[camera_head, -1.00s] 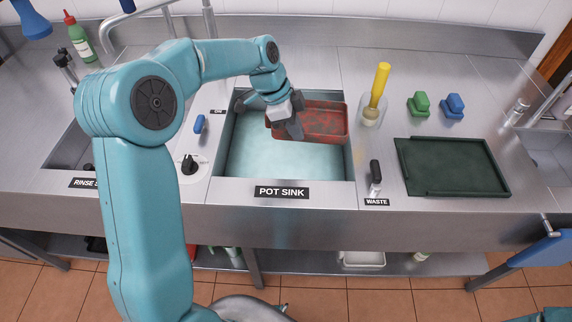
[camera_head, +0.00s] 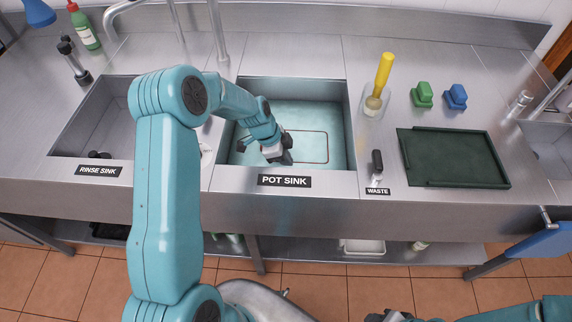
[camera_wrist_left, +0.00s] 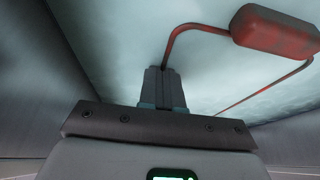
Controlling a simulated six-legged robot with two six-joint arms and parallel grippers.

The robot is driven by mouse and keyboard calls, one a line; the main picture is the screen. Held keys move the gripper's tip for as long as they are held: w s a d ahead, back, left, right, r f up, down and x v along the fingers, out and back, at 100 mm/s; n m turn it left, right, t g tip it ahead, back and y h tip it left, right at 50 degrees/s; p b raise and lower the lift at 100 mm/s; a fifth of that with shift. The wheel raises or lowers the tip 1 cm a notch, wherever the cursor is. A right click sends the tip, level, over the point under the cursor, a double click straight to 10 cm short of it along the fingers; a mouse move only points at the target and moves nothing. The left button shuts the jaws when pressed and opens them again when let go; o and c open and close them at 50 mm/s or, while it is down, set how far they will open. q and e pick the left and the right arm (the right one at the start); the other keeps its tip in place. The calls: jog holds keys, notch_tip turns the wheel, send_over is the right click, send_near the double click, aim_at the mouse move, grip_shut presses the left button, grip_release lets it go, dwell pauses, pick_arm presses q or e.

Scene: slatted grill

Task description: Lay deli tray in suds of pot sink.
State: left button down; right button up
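The red deli tray (camera_head: 327,147) lies low in the pale suds of the pot sink (camera_head: 350,120); in the head view only a thin red outline of its rim shows. In the left wrist view its red rim and a thicker red end piece (camera_wrist_left: 275,28) rise from the suds, and the rest is hidden beneath. My left gripper (camera_head: 284,157) is down in the sink at the tray's left side. Its fingers (camera_wrist_left: 164,88) are together, with the rim at their tips. My right gripper (camera_head: 388,316) is only partly in view at the bottom edge.
The rinse sink (camera_head: 75,130) is at the left, partly behind my arm. Right of the pot sink stand a yellow-handled brush (camera_head: 384,75) in a holder, a waste lever (camera_head: 377,163), green (camera_head: 423,95) and blue (camera_head: 456,97) scrubbers, and a dark green tray (camera_head: 455,160).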

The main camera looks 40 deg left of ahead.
pick_arm(q)
notch_tip(320, 180, down, 3)
jog(key=shift+f, duration=0.2)
jog(key=shift+f, duration=0.15)
jog(key=c, duration=1.3)
grip_release()
jog(key=shift+c, duration=0.2)
